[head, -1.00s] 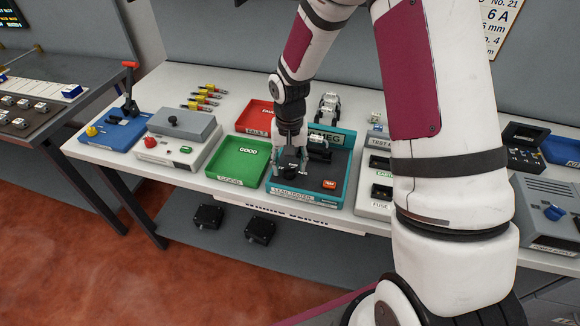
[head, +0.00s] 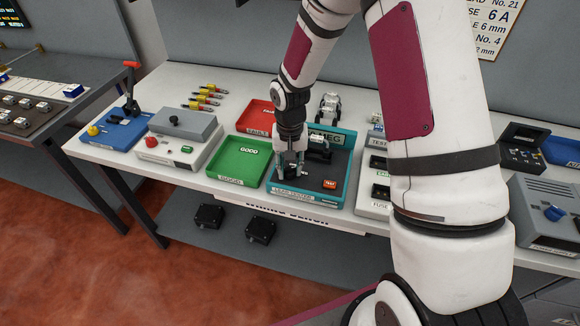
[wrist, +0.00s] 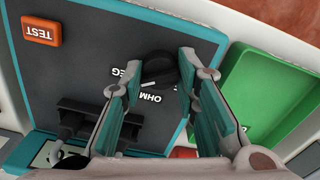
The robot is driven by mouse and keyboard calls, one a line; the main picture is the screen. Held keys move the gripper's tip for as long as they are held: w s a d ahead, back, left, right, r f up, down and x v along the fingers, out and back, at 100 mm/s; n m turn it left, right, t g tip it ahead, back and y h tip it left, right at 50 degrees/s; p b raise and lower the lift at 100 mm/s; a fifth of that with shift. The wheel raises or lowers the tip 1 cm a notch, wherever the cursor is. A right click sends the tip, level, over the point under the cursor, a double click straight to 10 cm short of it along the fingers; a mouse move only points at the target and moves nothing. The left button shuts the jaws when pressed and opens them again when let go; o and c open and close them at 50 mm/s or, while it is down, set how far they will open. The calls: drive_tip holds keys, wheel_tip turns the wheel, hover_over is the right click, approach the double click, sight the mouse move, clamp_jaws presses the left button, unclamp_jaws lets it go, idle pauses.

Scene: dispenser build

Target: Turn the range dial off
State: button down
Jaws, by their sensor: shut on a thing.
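The lead tester (head: 337,187) is a dark-faced unit in a teal tray on the bench. Its range dial (wrist: 158,68) is a round black knob with a white line on it, beside the lettering OHM and MEG in the wrist view. My gripper (head: 289,166) points down over the front left of the tester. Its teal-padded fingers are shut on the dial, one on each side. In the head view the fingers mostly hide the dial. Which mark the white line points at, I cannot tell.
An orange TEST button (head: 330,184) is on the tester's right, and a black clip-like fixture (wrist: 95,125) stands behind the dial. A green GOOD tray (head: 238,162) is close on the left, with a red FAULT tray (head: 256,116) behind it.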

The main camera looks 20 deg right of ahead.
drive_tip(key=shift+n, duration=0.3)
drive_tip(key=n, duration=1.1)
drive_tip(key=c, duration=2.4)
unclamp_jaws()
drive_tip(key=n, duration=0.6)
drive_tip(key=shift+n, duration=0.3)
drive_tip(key=c, duration=2.4)
unclamp_jaws()
drive_tip(key=n, duration=0.5)
drive_tip(key=shift+p, duration=0.3)
drive_tip(key=c, duration=2.4)
unclamp_jaws()
drive_tip(key=shift+n, duration=0.4)
drive_tip(key=c, duration=2.4)
unclamp_jaws()
drive_tip(key=c, duration=1.2)
unclamp_jaws()
drive_tip(key=shift+c, duration=0.2)
